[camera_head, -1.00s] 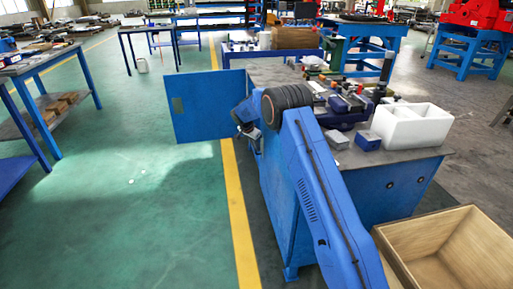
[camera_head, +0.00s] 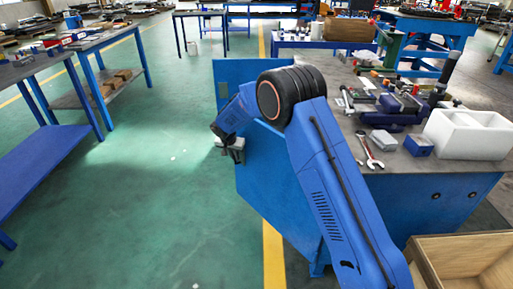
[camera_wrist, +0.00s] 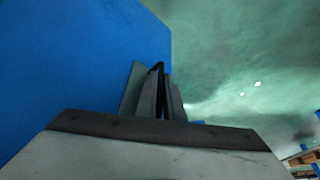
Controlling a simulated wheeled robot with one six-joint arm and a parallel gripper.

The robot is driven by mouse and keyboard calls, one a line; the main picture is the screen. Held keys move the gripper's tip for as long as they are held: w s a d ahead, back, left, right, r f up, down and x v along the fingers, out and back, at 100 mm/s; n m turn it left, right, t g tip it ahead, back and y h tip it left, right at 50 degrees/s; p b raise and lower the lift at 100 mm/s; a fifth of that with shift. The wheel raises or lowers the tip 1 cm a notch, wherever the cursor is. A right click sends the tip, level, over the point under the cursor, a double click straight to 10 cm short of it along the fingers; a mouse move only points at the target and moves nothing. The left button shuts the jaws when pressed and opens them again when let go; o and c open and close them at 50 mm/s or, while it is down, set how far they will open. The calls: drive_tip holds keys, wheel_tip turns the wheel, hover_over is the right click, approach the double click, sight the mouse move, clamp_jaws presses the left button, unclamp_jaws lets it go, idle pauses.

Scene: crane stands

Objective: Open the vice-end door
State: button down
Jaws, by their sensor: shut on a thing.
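The blue workbench has a vice (camera_head: 400,108) on its top. A blue door (camera_head: 270,185) on its left side stands swung outward at an angle, partly behind my arm. My gripper (camera_head: 230,150) is at this door's outer edge. In the wrist view the door's flat blue face (camera_wrist: 80,70) fills the left, with a grey-green plate (camera_wrist: 132,88) beside my fingers (camera_wrist: 162,98). The fingers are shut on the door's handle, which they mostly hide. A second blue door (camera_head: 228,75), farther back, stands wide open, partly hidden by my arm.
The green floor left of the doors is clear up to a blue table (camera_head: 40,70). A white box (camera_head: 468,132), wrenches (camera_head: 370,152) and a small blue box (camera_head: 417,145) sit on the bench top. A wooden crate (camera_head: 440,262) stands at the lower right.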

drive_tip(key=s+a+n+y, duration=0.1)
drive_tip(key=s+a, duration=0.4)
drive_tip(key=s, duration=0.6)
drive_tip(key=s+a+n+y, duration=0.1)
drive_tip(key=s+a+n, duration=0.3)
drive_tip(key=s, duration=0.8)
drive_tip(key=s+a+n+y, duration=0.1)
drive_tip(key=s+a+n, duration=0.2)
drive_tip(key=s+a, duration=0.3)
drive_tip(key=shift+s, duration=2.65)
drive_tip(key=shift+a, duration=0.1)
drive_tip(key=c, duration=2.2)
unclamp_jaws()
drive_tip(key=shift+r, duration=0.1)
drive_tip(key=v, duration=1.7)
drive_tip(key=shift+w+d+r, duration=0.15)
drive_tip(key=shift+w+d, duration=0.05)
